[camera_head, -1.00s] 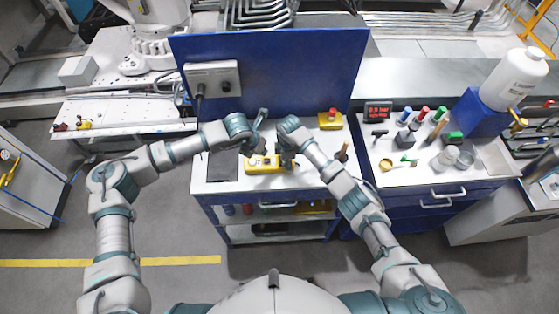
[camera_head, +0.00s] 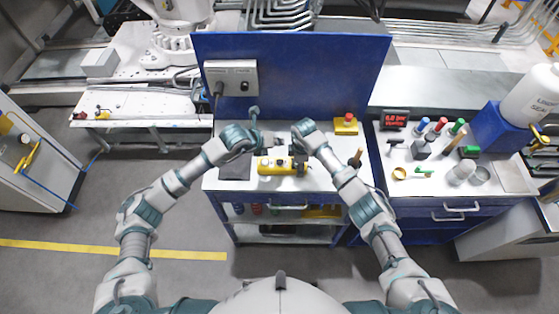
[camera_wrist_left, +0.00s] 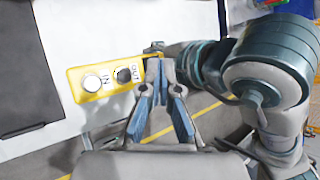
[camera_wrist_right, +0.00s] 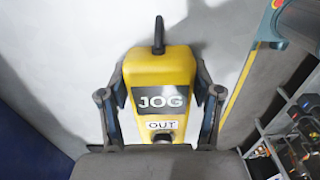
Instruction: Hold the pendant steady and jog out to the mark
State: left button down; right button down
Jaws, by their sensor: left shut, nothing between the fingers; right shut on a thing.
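The yellow pendant (camera_head: 275,166) is over the white bench top, long side across the head view. My right gripper (camera_head: 299,163) is shut on its right end. In the right wrist view the pendant (camera_wrist_right: 160,75) sits between the two fingers, with a JOG label and an OUT label above a partly hidden button. My left gripper (camera_head: 266,147) is shut and empty above the pendant. In the left wrist view the pendant (camera_wrist_left: 100,80) shows IN and OUT buttons, and the closed left fingertips (camera_wrist_left: 160,66) appear just right of OUT. I cannot tell whether they touch it. I cannot make out the mark.
A blue panel (camera_head: 295,80) with a grey switch box (camera_head: 230,78) stands behind the bench. A yellow box with a red button (camera_head: 345,124) is at the back right. A dark pad (camera_head: 235,167) lies left of the pendant. A white robot (camera_head: 175,40) stands at the back left.

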aim_at(278, 162)
pick_arm(q)
jog(key=shift+f, duration=4.2)
jog(key=shift+f, duration=0.1)
jog(key=shift+f, duration=0.25)
